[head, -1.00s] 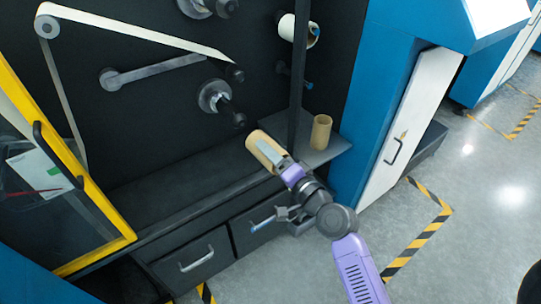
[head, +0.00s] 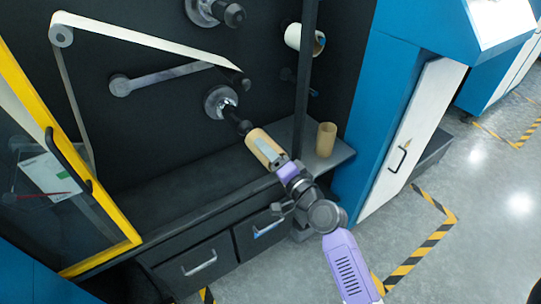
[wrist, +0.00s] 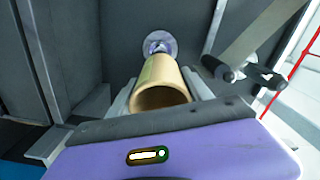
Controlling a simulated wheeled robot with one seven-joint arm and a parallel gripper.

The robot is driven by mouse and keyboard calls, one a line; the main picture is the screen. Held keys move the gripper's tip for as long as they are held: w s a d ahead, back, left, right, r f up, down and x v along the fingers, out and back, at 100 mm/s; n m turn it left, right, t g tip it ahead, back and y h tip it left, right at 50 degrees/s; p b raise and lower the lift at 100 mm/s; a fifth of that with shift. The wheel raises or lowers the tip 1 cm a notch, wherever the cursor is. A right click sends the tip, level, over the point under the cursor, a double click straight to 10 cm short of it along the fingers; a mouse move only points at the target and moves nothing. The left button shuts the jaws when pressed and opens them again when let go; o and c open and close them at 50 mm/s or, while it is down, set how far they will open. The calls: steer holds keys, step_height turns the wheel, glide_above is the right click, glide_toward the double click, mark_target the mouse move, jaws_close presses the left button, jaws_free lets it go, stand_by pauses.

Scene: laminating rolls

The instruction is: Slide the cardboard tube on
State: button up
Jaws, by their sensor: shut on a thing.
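A tan cardboard tube (head: 262,143) is held in my gripper (head: 270,157), tilted, its far end towards the black-tipped spindle (head: 224,106) on the dark machine wall. In the head view the tube's far end meets the spindle's tip (head: 243,127); I cannot tell whether the tip is inside. In the wrist view the tube (wrist: 160,88) lies between the two fingers of my gripper (wrist: 160,98), its open near end facing me. The spindle's round flange (wrist: 159,44) shows beyond it, roughly in line. The tube hides most of the shaft there.
Another cardboard tube (head: 326,139) stands upright on the shelf (head: 190,180), right of a dark post (head: 303,80). A white roll (head: 296,37) hangs above. A pale web (head: 140,38) runs to a roller on the left. A yellow-framed door (head: 110,210) stands at left.

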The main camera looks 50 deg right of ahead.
mark_target(247, 132)
steer(key=shift+p+x, duration=0.65)
steer(key=shift+x, duration=3.9)
steer(key=shift+b+x, duration=0.75)
steer(key=shift+x, duration=3.8)
steer(key=shift+f, duration=0.1)
steer(key=o, duration=1.4)
steer(key=shift+o, duration=0.2)
steer(key=shift+s, duration=0.1)
steer(key=v, duration=0.7)
steer(key=shift+s+a, duration=0.1)
steer(key=shift+s, duration=0.2)
